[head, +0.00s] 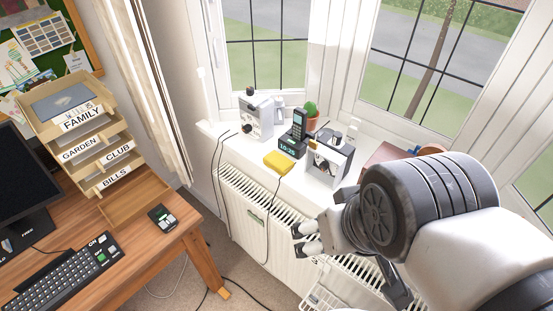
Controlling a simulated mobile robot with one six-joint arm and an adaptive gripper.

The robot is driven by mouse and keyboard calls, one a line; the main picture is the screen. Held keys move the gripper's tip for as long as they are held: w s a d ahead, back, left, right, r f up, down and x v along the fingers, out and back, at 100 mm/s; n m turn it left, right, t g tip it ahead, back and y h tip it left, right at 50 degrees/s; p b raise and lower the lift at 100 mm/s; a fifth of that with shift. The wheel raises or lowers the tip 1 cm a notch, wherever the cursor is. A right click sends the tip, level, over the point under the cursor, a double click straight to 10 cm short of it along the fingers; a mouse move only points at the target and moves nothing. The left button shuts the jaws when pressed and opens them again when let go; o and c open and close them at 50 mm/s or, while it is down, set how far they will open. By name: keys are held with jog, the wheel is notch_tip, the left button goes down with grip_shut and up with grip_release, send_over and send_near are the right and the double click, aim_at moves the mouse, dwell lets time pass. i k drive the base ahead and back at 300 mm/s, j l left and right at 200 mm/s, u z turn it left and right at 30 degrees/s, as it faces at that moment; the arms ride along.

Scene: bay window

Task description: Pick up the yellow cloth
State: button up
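The yellow cloth (278,161) lies as a small folded pad on the white windowsill (236,146), near its front edge above the radiator. My gripper (301,239) is in front of the sill, below and to the right of the cloth in the picture, and apart from it. Its two light fingertips show a gap with nothing between them, so it looks open and empty. My arm covers the right part of the sill and radiator.
Close behind the cloth stand a phone on a clock dock (296,133), a white device (257,117) and a potted cactus (311,114). A silver-and-black box (329,158) stands right of it. Cables hang over the radiator (244,207). A desk (150,243) is at left.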

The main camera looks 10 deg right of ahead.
aim_at(274, 160)
jog(key=i+j, duration=0.25)
jog(key=i, duration=0.25)
jog(key=i+j, duration=0.25)
jog(key=i, duration=0.25)
